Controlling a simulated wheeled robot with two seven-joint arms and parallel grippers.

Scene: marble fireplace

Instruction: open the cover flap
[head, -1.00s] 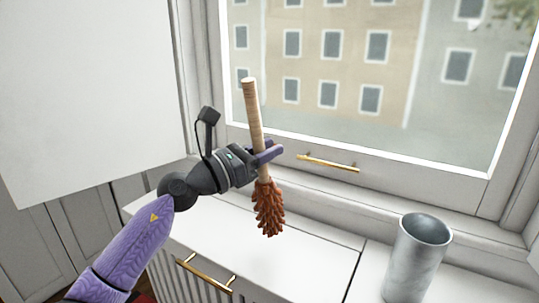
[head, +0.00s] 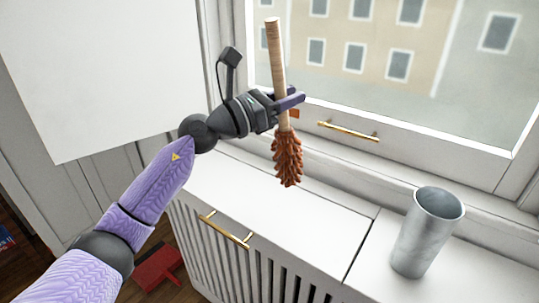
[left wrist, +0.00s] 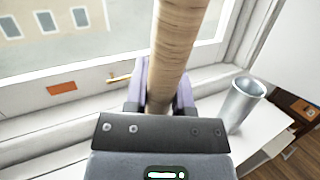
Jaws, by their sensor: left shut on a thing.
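My left gripper (head: 290,99) is shut on the wooden handle of a brush (head: 278,70) with a reddish-brown bristle head. The brush is nearly upright, with its bristles down, and appears held above the white cover. The cover flap (head: 290,210) seems to be the flat white top panel over the slatted front, lying level. A gold handle (head: 226,229) is at its front edge, apart from my gripper. In the left wrist view, the brush handle (left wrist: 176,40) stands between my fingers. My right gripper is not in view.
A grey metal cup (head: 425,235) stands on the white top to the right of a seam. A window with a gold handle (head: 348,132) is behind. A white panel (head: 95,75) is at the left. A red object (head: 158,268) lies on the floor.

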